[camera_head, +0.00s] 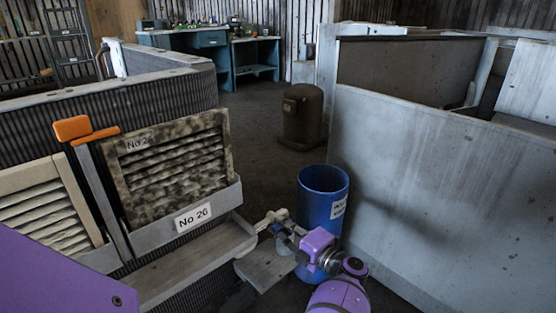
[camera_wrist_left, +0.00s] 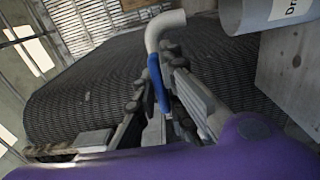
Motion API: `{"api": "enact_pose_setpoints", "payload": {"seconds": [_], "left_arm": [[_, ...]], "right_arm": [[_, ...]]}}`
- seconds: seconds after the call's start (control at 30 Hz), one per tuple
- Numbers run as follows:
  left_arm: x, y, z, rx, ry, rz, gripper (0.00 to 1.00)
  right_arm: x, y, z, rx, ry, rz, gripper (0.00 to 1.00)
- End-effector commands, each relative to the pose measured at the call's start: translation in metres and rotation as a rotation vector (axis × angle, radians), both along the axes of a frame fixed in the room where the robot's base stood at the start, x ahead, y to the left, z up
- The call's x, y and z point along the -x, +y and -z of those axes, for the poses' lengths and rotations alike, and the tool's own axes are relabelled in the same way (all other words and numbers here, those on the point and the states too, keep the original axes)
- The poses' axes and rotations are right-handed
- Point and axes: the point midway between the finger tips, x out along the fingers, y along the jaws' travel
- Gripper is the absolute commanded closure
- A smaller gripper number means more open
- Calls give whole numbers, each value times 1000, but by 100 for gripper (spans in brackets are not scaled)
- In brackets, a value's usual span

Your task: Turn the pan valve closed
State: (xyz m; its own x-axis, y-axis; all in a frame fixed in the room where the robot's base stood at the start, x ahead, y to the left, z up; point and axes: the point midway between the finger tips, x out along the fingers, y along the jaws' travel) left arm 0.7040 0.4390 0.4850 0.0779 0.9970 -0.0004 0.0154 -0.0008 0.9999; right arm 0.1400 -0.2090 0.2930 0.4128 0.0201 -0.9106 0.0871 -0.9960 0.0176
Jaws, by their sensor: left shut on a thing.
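In the left wrist view, the pan valve shows as a pale bent pipe (camera_wrist_left: 165,24) with a blue-sleeved handle (camera_wrist_left: 156,76) below its bend. My left gripper (camera_wrist_left: 162,72) is shut on the blue handle, with its dark fingers on either side of it. In the head view, the same gripper (camera_head: 279,228) is low in the middle, at a pale pipe piece (camera_head: 270,217) beside the louvred housing. The gripper hides most of the valve there, and the handle's angle is hard to read. My right gripper is not in view.
A blue bin (camera_head: 322,212) stands close behind the gripper. A grey ledge (camera_head: 190,265) runs along the housing at left, under a louvred panel (camera_head: 175,165) labelled No 26. A large grey panel (camera_head: 430,190) bounds the right. An orange-handled lever (camera_head: 88,128) stands left.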

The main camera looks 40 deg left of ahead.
Motion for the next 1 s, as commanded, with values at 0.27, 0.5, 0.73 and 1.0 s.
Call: {"api": "enact_pose_setpoints", "payload": {"seconds": [0.27, 0.5, 0.73, 1.0], "left_arm": [[0, -1, 0, 1, 0, 0, 71], [-1, -1, 0, 0, -1, 1, 71], [1, -27, 0, 3, -2, 3, 71], [5, -85, -1, 3, -3, 3, 71]], "right_arm": [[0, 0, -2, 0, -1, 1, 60], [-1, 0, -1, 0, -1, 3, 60], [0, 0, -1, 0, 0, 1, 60], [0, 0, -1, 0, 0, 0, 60]]}}
